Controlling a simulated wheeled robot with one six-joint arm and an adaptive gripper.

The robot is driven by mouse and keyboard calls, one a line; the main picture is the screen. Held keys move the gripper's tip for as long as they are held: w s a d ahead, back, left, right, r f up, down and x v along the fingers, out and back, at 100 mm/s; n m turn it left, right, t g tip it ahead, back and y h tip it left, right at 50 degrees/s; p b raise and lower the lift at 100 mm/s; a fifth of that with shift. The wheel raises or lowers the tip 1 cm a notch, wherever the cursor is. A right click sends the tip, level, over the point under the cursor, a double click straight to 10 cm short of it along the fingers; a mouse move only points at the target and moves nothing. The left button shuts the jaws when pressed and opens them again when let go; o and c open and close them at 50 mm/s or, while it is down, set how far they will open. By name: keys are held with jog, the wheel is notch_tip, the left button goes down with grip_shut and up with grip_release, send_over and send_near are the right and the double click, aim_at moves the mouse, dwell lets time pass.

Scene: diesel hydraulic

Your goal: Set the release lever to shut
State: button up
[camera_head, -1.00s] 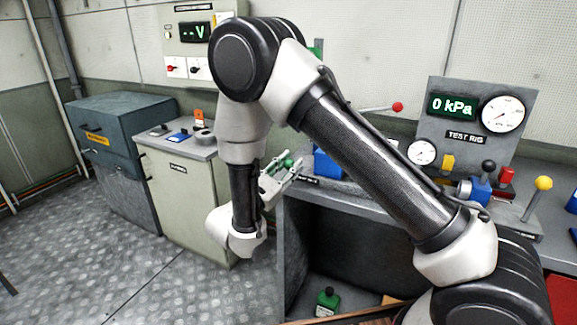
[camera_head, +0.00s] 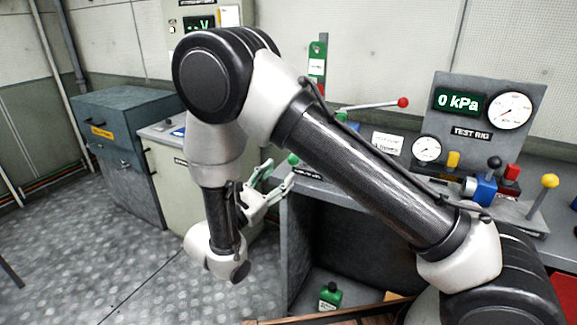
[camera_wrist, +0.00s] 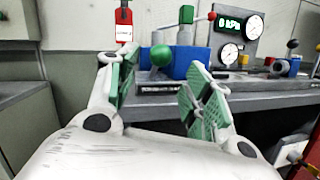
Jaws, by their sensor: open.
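My gripper (camera_head: 279,174) is open and empty in front of the bench's left end; it also shows in the wrist view (camera_wrist: 163,66). A green ball knob (camera_wrist: 162,55) appears between its fingers, beyond them and in front of a blue block (camera_wrist: 192,62). The green knob (camera_head: 293,158) is just past the fingertips in the head view. A long bar with a red ball (camera_head: 403,102) reaches right above the bench. A black-knobbed lever (camera_head: 494,162) stands on a blue valve, and a yellow-knobbed lever (camera_head: 550,181) stands right of it. I cannot tell which is the release lever.
The test rig panel (camera_head: 470,115) reads 0 kPa. A grey-green cabinet (camera_head: 165,190) and a blue-grey cabinet (camera_head: 125,160) stand left of the bench. A green container (camera_head: 329,296) sits low under the bench. The floor at left is clear.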

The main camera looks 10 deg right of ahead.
jog(key=shift+v, duration=2.3)
jog(key=s+d+f+m+g, duration=0.2)
jog(key=s+d+f+g, duration=0.25)
jog(key=d+g, duration=0.2)
jog(key=s+d+r+m+g+y, duration=0.35)
jog(key=s+d+m+g, duration=0.2)
jog(key=d+g, duration=0.3)
jog(key=s+d+r+m+t+y, duration=0.2)
jog(key=s+d+r+m+y, duration=0.3)
jog(key=d+r+m, duration=0.3)
jog(key=s+d+r+m+t+y, duration=0.3)
jog(key=s+d+r+m+y, duration=0.2)
jog(key=d+r, duration=0.5)
jog(key=m+y, duration=0.2)
jog(key=m, duration=0.1)
